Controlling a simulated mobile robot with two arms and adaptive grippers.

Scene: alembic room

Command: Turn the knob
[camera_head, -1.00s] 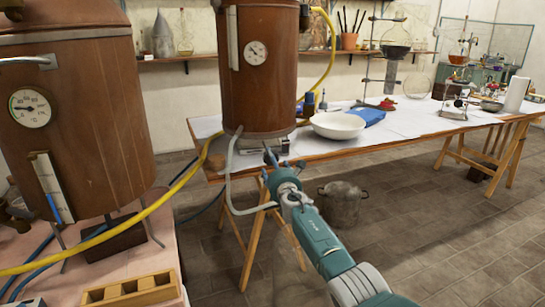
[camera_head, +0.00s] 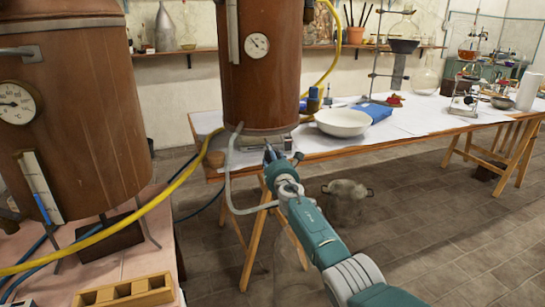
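My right gripper (camera_head: 283,156) reaches in from the lower right. Its dark fingers are spread apart at the table's front edge, just below the tall copper vessel (camera_head: 262,90), and nothing shows between them. A small grey metal base (camera_head: 281,144) shows under the vessel, right behind the fingertips. I cannot make out a knob clearly; it may be small or hidden behind the gripper. My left gripper is not in view.
The wooden table (camera_head: 345,152) holds a white bowl (camera_head: 342,122) and a blue item (camera_head: 374,111) right of the vessel. A yellow hose (camera_head: 165,190) and a pale bent pipe (camera_head: 230,185) pass left of the gripper. A second copper vessel (camera_head: 75,120) stands at left. A metal pot (camera_head: 348,205) is on the floor.

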